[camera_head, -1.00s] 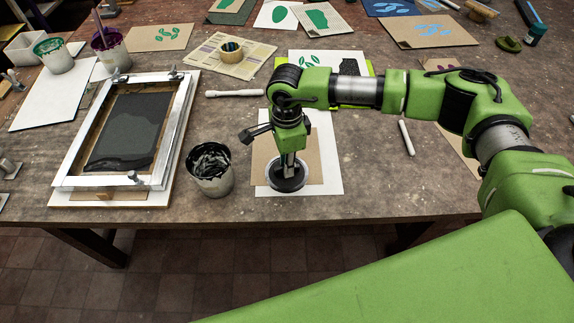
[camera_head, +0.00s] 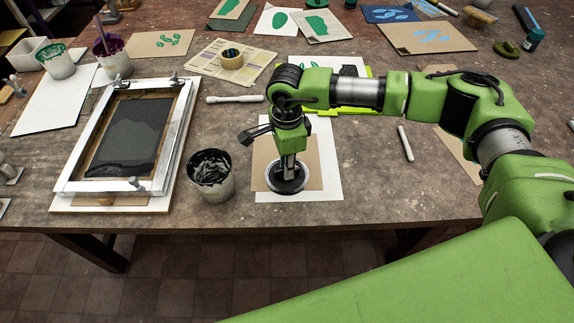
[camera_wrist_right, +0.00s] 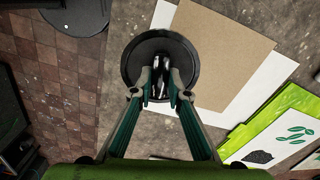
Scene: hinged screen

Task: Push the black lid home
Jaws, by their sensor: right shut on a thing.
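The round black lid (camera_head: 287,177) is in my right gripper (camera_head: 284,180), which is shut on its upright handle. In the right wrist view the lid (camera_wrist_right: 135,58) sits between and beyond the fingertips (camera_wrist_right: 161,88), its raised rim facing me. The lid overlaps a brown card on white paper in the head view; the height of the gap below it cannot be told. The open pot of black ink (camera_head: 211,176) stands on the table to the left of the lid, apart from it. My left gripper is not in view.
A framed printing screen (camera_head: 125,140) lies left of the pot. A white stick (camera_head: 235,99) lies behind the pot and another (camera_head: 405,143) to the right. A lime-edged board (camera_head: 368,85) is behind my gripper. The table's front edge is close to the pot.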

